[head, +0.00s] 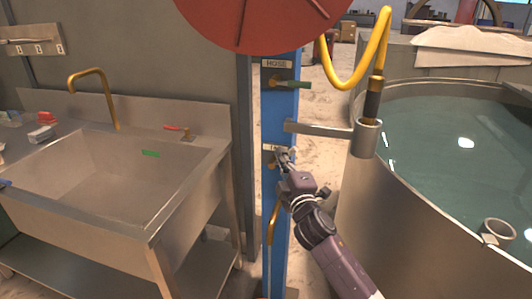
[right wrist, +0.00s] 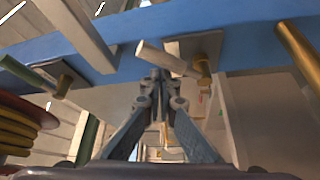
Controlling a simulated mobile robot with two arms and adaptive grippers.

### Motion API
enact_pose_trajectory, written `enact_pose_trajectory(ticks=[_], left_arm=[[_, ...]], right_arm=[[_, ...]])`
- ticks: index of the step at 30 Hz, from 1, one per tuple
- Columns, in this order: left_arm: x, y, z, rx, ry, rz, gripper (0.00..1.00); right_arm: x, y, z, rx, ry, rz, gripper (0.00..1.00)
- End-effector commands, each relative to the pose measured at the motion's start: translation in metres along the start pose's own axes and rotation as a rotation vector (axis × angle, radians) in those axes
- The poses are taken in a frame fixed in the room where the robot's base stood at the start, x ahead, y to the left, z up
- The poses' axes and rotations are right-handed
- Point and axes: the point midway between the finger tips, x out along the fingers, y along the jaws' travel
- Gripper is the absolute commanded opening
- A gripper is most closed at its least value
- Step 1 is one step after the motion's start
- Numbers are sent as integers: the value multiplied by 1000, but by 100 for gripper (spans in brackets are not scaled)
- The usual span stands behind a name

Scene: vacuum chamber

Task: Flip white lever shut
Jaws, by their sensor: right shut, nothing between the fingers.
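The white lever (right wrist: 160,58) shows in the right wrist view, joined to a brass valve (right wrist: 204,75) on a plate fixed to the blue post (right wrist: 250,45). It sticks out at a slant from the valve. My right gripper (right wrist: 160,78) is shut and empty, its fingertips right at the lever; I cannot tell whether they touch it. In the head view my right gripper (head: 284,158) is at the blue post (head: 280,112), just below a small white label, and largely hides the lever there. My left gripper is not in view.
A green-handled valve (head: 290,84) sits higher on the post under the HOSE label (head: 277,64). A red reel (head: 255,20) hangs above. A metal arm with a holder (head: 367,138) juts right towards the water tank (head: 370,200). A sink (head: 100,180) stands left.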

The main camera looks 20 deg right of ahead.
Motion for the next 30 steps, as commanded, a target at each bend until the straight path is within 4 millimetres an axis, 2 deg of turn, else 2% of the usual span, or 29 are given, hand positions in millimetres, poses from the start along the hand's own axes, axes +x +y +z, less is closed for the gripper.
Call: enact_pose_trajectory(ticks=[12, 30], left_arm=[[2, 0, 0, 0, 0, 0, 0], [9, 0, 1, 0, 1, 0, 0]], right_arm=[[-12, -13, 21, -1, -2, -2, 0], [-19, -30, 32, -1, -1, -2, 0]])
